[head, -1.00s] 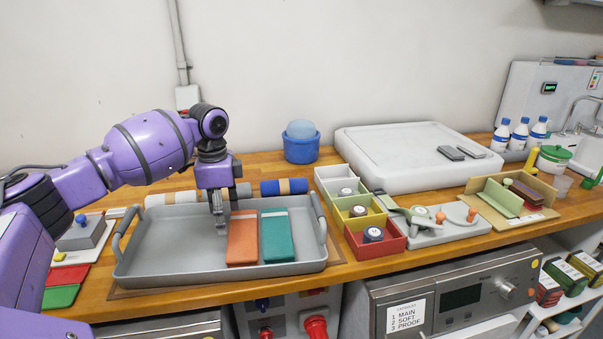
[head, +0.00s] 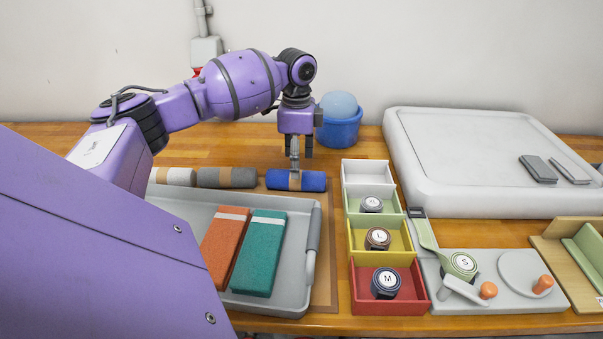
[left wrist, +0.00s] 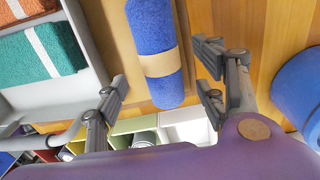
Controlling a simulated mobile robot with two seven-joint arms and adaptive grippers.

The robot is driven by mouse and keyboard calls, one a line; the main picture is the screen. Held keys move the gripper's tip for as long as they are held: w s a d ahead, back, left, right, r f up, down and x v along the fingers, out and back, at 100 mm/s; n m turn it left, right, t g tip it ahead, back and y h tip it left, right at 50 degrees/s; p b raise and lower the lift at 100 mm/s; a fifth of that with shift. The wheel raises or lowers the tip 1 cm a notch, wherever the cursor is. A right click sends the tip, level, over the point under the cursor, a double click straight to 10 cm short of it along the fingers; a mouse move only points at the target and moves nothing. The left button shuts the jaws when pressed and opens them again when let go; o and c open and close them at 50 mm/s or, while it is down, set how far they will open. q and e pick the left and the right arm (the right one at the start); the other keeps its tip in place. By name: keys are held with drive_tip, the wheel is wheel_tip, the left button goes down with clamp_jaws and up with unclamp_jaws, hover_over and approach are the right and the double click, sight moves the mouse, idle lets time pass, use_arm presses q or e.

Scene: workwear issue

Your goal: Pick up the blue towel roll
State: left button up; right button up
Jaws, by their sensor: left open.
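The blue towel roll (head: 310,181) with a tan band lies on the wooden counter behind the grey tray. My left gripper (head: 295,165) points down at the roll, close to its banded part in the head view. In the left wrist view the blue towel roll (left wrist: 152,50) lies between the spread fingers of my left gripper (left wrist: 165,85). The fingers are open and a gap shows on each side of the roll. My right gripper is in neither view.
A grey towel roll (head: 228,178) and a white one (head: 174,176) lie to the left. The grey tray (head: 312,245) holds an orange and a teal folded towel. Coloured bins (head: 352,232) stand to the right, and a blue bucket (head: 338,131) behind.

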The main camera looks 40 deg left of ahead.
sight(310, 181)
use_arm(q)
wheel_tip(310, 181, down, 5)
drive_tip(key=shift+s+a+r, duration=0.15)
drive_tip(key=shift+f, duration=0.5)
drive_tip(key=c, duration=1.1)
drive_tip(key=shift+c, duration=0.9)
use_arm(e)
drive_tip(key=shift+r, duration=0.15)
